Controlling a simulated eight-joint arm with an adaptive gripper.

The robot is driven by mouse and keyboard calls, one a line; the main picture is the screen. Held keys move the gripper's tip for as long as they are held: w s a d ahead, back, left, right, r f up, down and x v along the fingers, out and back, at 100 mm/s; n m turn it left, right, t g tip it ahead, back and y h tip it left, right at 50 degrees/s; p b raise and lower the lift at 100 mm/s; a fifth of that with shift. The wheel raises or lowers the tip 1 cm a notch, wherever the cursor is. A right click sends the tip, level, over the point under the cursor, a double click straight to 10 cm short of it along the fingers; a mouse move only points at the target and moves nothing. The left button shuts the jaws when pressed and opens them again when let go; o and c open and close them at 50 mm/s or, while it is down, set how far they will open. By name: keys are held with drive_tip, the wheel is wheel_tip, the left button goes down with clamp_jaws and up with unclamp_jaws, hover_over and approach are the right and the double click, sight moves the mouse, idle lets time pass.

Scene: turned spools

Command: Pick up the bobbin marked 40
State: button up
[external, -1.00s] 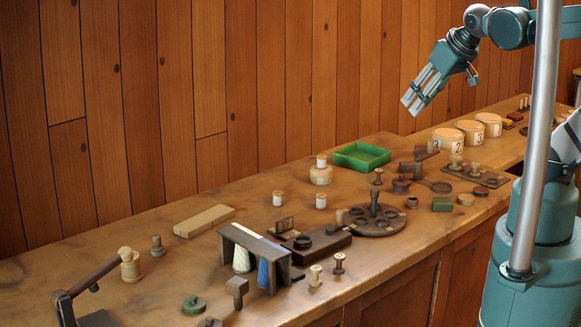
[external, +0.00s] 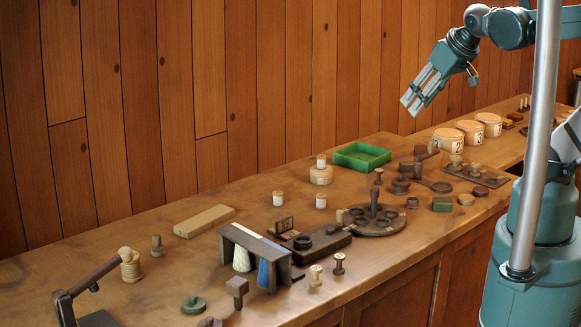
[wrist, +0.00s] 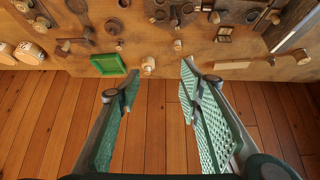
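Three small white bobbins with brown ends show in the external view. One bobbin (external: 321,161) stands on a round wooden block (external: 321,176). Another bobbin (external: 278,198) and a third bobbin (external: 321,201) stand on the bench in front of it. Their markings are too small to read, so I cannot tell which is 40. My gripper (external: 410,105) is raised high above the bench, well apart from everything. In the wrist view its fingers (wrist: 159,72) are spread with nothing between them. The block (wrist: 148,65) lies beyond them in that view.
A green tray (external: 362,157) is behind the bobbins. A dark disc with a post (external: 374,212), a dark rack with cones (external: 255,255), a wooden bar (external: 204,221) and several dark spools stand around. Numbered round tubs (external: 448,140) are at the right. A plank wall runs behind the bench.

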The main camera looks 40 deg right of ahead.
drive_tip(key=shift+w, duration=0.15)
drive_tip(key=n+g+h+b, duration=0.4)
drive_tip(key=n+g+b, duration=0.4)
drive_tip(key=n, duration=1.1)
hover_over(321, 195)
drive_tip(key=a, duration=0.3)
wheel_tip(321, 195, down, 26)
drive_tip(key=t, duration=0.1)
drive_tip(key=shift+f+h+b, duration=0.3)
drive_tip(key=shift+f+b, duration=0.05)
drive_tip(key=shift+f, duration=0.1)
drive_tip(key=shift+x, duration=1.3)
